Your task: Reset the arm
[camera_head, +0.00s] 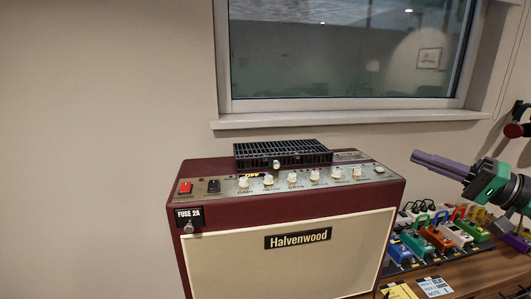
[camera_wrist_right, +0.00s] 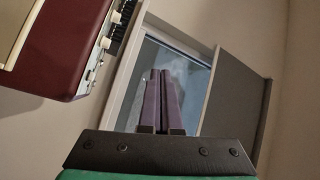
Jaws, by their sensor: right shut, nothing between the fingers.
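My right gripper (camera_head: 416,156) comes in from the right in the head view, its purple fingers pointing left. It hangs in free air to the right of the amplifier (camera_head: 290,262), above a row of pedals. In the right wrist view its two purple fingers (camera_wrist_right: 161,75) lie side by side, shut with nothing between them. The maroon amplifier also shows at the upper left of the right wrist view (camera_wrist_right: 62,62). My left gripper is not in view.
Several coloured pedals (camera_head: 437,238) stand on the wooden table (camera_head: 478,270) right of the amplifier. Yellow and white notes lie near its front corner. A black grille (camera_head: 283,153) sits on the amplifier's top. A window (camera_head: 345,50) and sill are behind.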

